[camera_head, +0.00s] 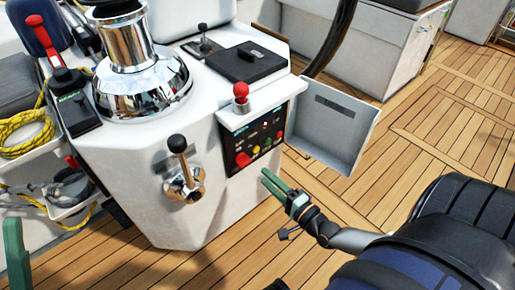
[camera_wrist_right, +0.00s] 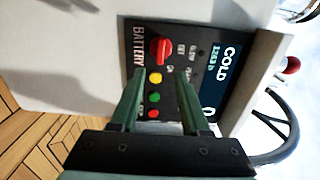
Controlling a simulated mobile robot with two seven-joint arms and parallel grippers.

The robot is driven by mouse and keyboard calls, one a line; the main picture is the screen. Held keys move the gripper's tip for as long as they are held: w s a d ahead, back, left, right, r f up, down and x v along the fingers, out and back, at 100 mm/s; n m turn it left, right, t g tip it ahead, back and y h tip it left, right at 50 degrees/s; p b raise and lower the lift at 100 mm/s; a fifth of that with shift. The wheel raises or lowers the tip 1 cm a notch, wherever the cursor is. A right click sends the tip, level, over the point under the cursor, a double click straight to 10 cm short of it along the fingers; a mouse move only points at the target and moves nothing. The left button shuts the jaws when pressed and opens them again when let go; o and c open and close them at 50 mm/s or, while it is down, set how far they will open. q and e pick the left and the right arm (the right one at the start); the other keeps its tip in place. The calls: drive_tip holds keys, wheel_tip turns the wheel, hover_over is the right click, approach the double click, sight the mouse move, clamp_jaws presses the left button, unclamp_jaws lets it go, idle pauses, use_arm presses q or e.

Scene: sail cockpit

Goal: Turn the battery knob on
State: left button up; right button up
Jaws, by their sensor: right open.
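The red battery knob (camera_head: 242,160) sits at the lower left of a black panel (camera_head: 262,128) on the white console. In the right wrist view the knob (camera_wrist_right: 160,48) lies beside the BATTERY lettering, with OFF and ON marks near it. I cannot tell surely which mark it points to. My right gripper (camera_head: 265,175) is open and empty, below and right of the knob in the head view. In the right wrist view its fingertips (camera_wrist_right: 160,74) are spread just short of the knob, apart from it. A green finger of my left gripper (camera_head: 15,252) shows at the left edge.
Yellow and green buttons (camera_wrist_right: 155,78) lie close to the knob. An open grey panel door (camera_head: 340,125) hangs right of the panel. A black-knobbed lever (camera_head: 180,160) juts out to its left, and a red-topped lever (camera_head: 240,92) stands above. The wooden deck (camera_head: 400,150) at right is clear.

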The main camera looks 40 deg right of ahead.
drive_tip(key=shift+s+d+p, duration=0.2)
drive_tip(key=shift+s+p, duration=0.2)
drive_tip(key=shift+s, duration=2.2)
